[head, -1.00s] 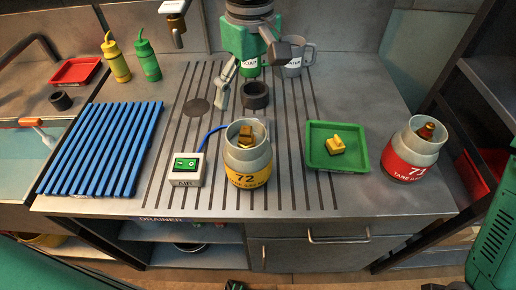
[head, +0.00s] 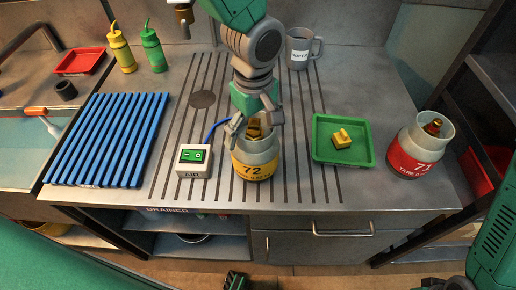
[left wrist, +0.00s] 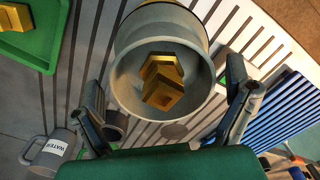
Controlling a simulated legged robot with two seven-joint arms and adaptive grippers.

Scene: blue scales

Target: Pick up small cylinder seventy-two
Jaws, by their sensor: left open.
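Small cylinder seventy-two (head: 256,168) is an open-topped grey canister with a yellow band marked 72, upright on the counter. My right gripper is not in view.
A white box with a green switch (head: 194,160) and a blue hose stands close left of the canister. A green tray (head: 342,159) with a gold piece lies right, then red-banded canister 71 (head: 416,158). A blue slatted rack (head: 108,140) lies left. A grey mug (head: 300,54) stands behind.

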